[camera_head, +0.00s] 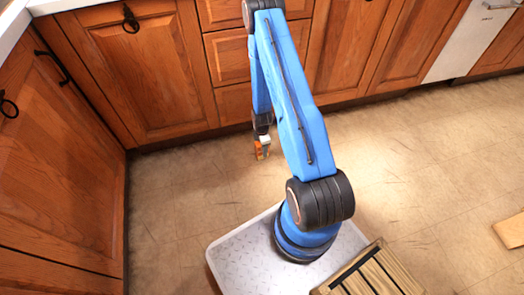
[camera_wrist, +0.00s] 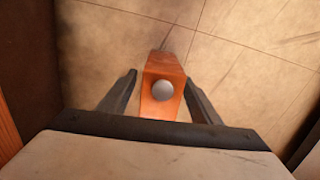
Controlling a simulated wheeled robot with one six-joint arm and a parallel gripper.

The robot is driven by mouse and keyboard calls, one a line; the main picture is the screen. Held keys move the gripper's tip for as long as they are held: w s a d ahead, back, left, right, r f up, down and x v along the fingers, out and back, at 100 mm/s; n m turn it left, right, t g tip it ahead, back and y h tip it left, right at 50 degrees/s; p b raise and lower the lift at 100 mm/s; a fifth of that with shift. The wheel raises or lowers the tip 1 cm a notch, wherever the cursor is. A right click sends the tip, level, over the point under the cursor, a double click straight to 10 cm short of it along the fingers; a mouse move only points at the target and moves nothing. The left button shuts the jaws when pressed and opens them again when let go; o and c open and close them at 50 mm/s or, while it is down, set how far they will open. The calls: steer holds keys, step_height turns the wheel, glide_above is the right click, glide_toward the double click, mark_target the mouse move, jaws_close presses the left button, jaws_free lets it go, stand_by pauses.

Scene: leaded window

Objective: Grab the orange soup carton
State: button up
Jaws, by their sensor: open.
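The orange soup carton (camera_wrist: 160,75) shows in the wrist view between the two dark fingers of my gripper (camera_wrist: 160,82), with a round pale cap on its near face. A gap shows between the carton and each finger, so my gripper is open around it and not pressing on it. In the head view the carton (camera_head: 261,152) is a small orange shape right below the end of my arm, near the cabinets. Its upper part is partly hidden by my gripper there. I cannot tell exactly how it meets the floor.
Wooden cabinets (camera_head: 160,75) line the back and left, close behind my gripper. The tiled floor (camera_head: 420,150) is open to the right. A wooden slatted crate (camera_head: 385,268) is at the bottom right, and a flat light-brown piece (camera_head: 510,230) lies at the right edge.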

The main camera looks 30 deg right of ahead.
steer(key=shift+c, duration=0.6)
steer(key=c, duration=1.1)
steer(key=shift+r, duration=0.1)
